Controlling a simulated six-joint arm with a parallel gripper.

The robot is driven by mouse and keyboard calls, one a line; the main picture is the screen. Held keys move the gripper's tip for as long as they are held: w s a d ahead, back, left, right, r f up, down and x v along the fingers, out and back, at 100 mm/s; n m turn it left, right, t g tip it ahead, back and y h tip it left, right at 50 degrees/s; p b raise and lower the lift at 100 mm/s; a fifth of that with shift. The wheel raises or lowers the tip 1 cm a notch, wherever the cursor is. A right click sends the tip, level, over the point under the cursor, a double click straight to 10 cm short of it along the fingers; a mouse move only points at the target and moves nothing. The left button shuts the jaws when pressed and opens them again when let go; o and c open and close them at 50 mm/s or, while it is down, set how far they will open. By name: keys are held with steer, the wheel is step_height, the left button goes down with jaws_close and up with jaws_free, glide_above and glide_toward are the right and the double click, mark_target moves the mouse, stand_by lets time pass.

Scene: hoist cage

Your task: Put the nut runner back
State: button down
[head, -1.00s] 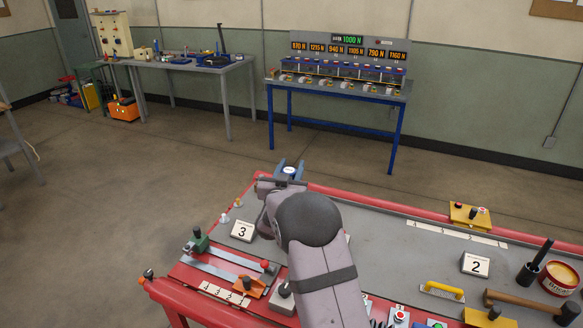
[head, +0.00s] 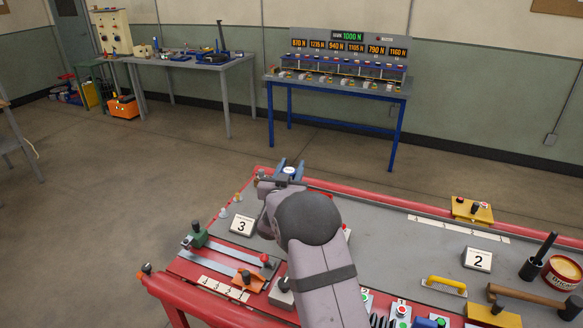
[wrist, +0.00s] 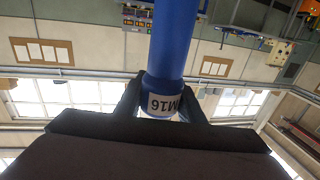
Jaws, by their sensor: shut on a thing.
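In the wrist view the nut runner (wrist: 173,45) is a thick blue cylinder with a white M16 label, which appears upside down. My gripper (wrist: 163,98) is shut on it, one dark finger on each side of the labelled end. The blue body runs out past the top of that view. In the head view my gripper (head: 289,172) is above the far left edge of the red-edged bench (head: 360,212). Only a small blue and pale round part of the nut runner shows between the fingers there; my own arm and wrist hide the rest.
A number 3 plate (head: 242,224) and an orange clamp (head: 248,280) are left of my arm. A number 2 plate (head: 477,260), a yellow-handled float (head: 446,286) and a hammer (head: 528,294) lie right. The bench middle is mostly clear. A blue-legged table (head: 340,84) with lit force displays stands behind.

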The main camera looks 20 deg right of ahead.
steer(key=shift+f+b, duration=0.85)
steer(key=shift+f, duration=0.05)
steer(key=c, duration=1.1)
jaws_free()
steer(key=shift+f, duration=0.2)
steer(key=b+v, duration=0.2)
steer(key=v, duration=0.5)
steer(key=shift+s+r+b, duration=0.15)
steer(key=shift+s+b, duration=0.05)
steer(key=shift+b, duration=0.2)
steer(key=shift+a, duration=0.15)
steer(key=v, duration=0.7)
steer(key=shift+r, duration=0.1)
step_height(320, 180, up, 10)
steer(key=p, duration=0.7)
steer(key=shift+p, duration=0.4)
